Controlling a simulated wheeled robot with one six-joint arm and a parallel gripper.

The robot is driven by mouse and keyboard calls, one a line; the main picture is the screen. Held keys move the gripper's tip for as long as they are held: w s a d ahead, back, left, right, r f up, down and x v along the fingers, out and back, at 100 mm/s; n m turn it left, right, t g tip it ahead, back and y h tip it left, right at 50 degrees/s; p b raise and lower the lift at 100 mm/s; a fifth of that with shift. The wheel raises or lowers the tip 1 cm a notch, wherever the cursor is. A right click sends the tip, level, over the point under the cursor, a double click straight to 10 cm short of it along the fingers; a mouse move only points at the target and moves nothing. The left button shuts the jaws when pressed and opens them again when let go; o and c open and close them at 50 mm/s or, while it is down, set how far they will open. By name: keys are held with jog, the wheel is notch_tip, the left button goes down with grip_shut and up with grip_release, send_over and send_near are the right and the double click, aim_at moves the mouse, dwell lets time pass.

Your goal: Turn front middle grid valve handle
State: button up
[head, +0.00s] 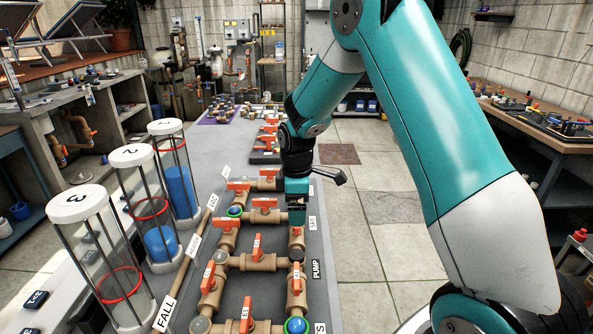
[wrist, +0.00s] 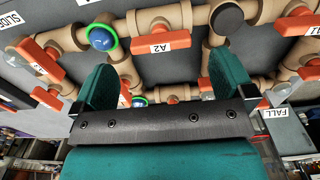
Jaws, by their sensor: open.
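The valve grid (head: 270,262) is made of tan pipes with several orange handles. In the wrist view an orange handle labelled A2 (wrist: 159,43) lies crosswise beyond and between my fingers, apart from them. I cannot tell for certain which handle is the front middle one. My gripper (head: 297,216) is open and empty, pointing down over the grid's right side. Its two teal fingers also show in the wrist view (wrist: 165,76). In the head view an orange handle (head: 297,233) sits just below the fingertips; contact is not clear.
Clear cylinders (head: 90,235) with white caps stand left of the grid. A blue knob with a green ring (wrist: 103,37) sits left of the A2 handle. Other handles (head: 257,247) stand close around. More valves and parts lie farther along the bench. The floor at right (head: 365,270) is clear.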

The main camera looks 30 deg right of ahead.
notch_tip(320, 180, up, 13)
jog(key=shift+b, duration=0.45)
jog(key=shift+a, duration=0.1)
